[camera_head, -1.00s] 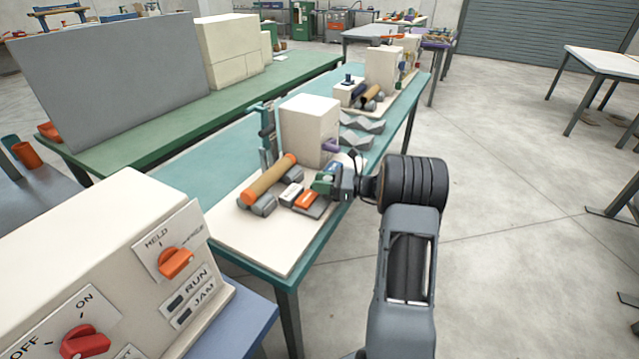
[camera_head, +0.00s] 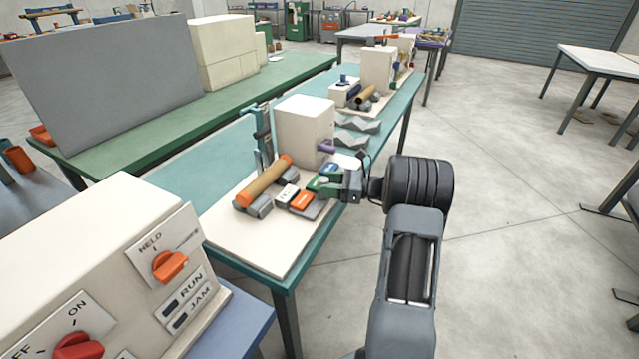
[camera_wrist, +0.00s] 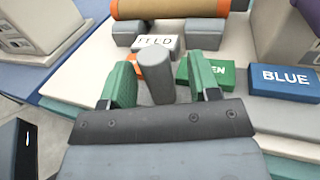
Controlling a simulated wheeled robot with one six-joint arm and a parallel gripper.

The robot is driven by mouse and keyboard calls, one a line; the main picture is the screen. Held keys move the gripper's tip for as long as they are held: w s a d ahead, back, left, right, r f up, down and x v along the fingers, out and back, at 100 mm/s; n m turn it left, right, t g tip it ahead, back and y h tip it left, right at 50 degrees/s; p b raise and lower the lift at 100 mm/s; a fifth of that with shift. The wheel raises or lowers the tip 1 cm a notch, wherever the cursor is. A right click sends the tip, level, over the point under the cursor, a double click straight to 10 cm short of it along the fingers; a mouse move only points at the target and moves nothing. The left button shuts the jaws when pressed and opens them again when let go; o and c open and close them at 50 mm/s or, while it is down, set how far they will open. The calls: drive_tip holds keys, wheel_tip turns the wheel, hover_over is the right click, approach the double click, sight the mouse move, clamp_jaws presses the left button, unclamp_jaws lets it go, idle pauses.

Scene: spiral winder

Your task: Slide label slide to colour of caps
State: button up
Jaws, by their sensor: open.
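A tan tube (camera_head: 264,183) with orange caps (camera_head: 243,199) lies on grey rollers on the cream board. In the wrist view the tube (camera_wrist: 165,9) crosses the top. A grey upright post (camera_wrist: 155,74), perhaps the slide's knob, stands between my green fingers. My gripper (camera_wrist: 162,86) is open, with gaps on both sides of the post. In the head view my gripper (camera_head: 327,183) is over the board's right side.
A cream box (camera_head: 304,132) stands behind the labels, with a purple part (camera_head: 326,146) at its side. A control panel (camera_head: 172,265) with orange and red knobs is at the near left. Open floor (camera_head: 520,220) lies to the right of the teal bench (camera_head: 297,273).

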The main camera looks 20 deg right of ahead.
drive_tip(key=v, duration=1)
drive_tip(key=shift+s+d, duration=0.2)
drive_tip(key=shift+d, duration=0.05)
